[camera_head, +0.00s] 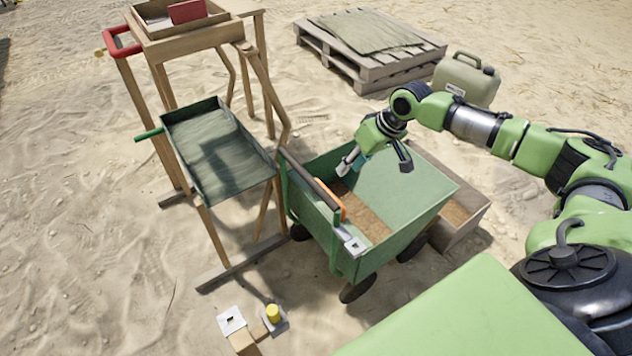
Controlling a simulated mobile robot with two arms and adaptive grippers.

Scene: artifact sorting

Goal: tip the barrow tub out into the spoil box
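The green barrow tub (408,193) sits level on dark wheels in the middle, with brown soil (368,217) on its floor. A dark bar (308,180) and an orange strip (330,199) run along its left side, with a pale metal fitting (351,243) at the front corner. A wooden box (463,232), seemingly the spoil box, stands behind the tub's right side, partly hidden by it, with brown soil inside. My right gripper (376,163) hangs over the tub's back part, fingers spread, nothing between them. My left gripper is out of view.
A wooden sieve stand with a green tray (213,150) and a top box (181,25) stands close to the tub's left. A pallet (371,65) and a green jerrycan (466,80) lie behind. Small blocks with a yellow knob (273,313) sit at the front.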

